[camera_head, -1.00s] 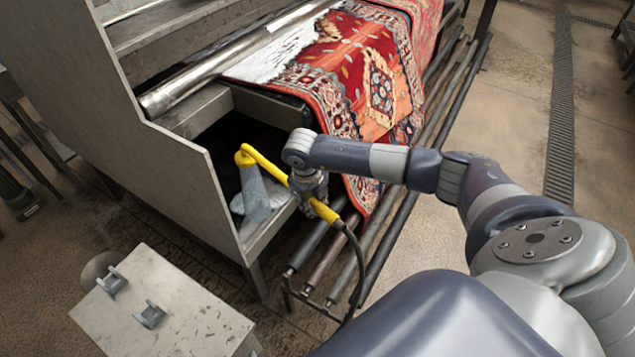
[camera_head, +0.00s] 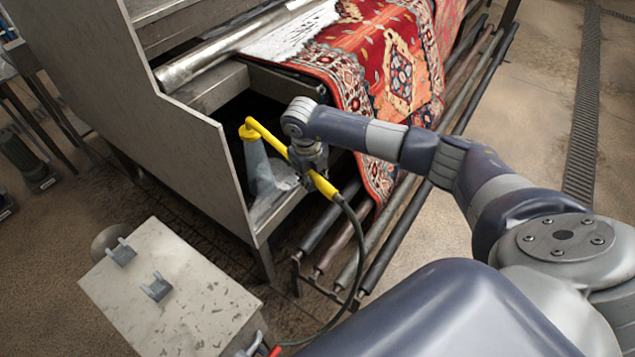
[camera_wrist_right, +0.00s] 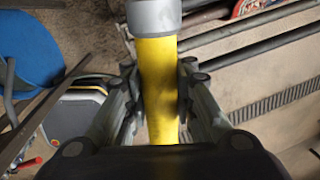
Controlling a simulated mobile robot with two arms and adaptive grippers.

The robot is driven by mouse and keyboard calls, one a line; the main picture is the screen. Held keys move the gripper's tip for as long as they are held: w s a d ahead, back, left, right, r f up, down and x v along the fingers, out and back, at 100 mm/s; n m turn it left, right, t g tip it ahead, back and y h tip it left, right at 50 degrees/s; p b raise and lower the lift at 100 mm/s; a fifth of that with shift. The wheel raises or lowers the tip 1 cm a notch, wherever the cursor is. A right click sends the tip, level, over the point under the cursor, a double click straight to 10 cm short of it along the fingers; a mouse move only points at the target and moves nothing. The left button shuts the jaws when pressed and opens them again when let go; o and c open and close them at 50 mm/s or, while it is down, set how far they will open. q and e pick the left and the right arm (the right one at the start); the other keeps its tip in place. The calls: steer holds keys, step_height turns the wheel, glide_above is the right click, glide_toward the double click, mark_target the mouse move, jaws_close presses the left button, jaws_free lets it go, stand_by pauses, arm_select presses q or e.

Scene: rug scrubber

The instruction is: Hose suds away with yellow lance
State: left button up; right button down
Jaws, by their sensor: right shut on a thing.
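The yellow lance (camera_head: 294,160) is held in my right gripper (camera_head: 312,172), which is shut around its shaft. The lance also shows between the fingers in the right wrist view (camera_wrist_right: 157,85). Its bent nozzle end points down at the open end of the machine, and a pale grey cone, seemingly spray, spreads below it. A dark hose (camera_head: 360,245) runs from its lower end. White suds (camera_head: 290,37) cover part of the red patterned rug (camera_head: 395,70), beside the metal roller (camera_head: 207,66). The spray falls apart from these suds. My left gripper is not in view.
The grey metal machine (camera_head: 165,120) has a side panel close left of the lance. Several long bars (camera_head: 385,245) run low along its front. A grey box (camera_head: 180,300) stands at the lower left. Open floor with a drain grate (camera_head: 583,135) lies right.

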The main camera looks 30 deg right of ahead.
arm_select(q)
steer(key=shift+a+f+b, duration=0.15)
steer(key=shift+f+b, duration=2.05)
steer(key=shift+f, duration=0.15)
arm_select(e)
steer(key=shift+w+a+r, duration=0.1)
steer(key=shift+w+a, duration=0.3)
steer(key=shift+w, duration=0.5)
steer(key=shift+w+a+f, duration=0.1)
steer(key=shift+w+a, duration=0.25)
steer(key=shift+w, duration=0.55)
steer(key=shift+w+a+r, duration=0.1)
steer(key=shift+w+a, duration=0.3)
steer(key=shift+w, duration=0.5)
steer(key=shift+w, duration=0.1)
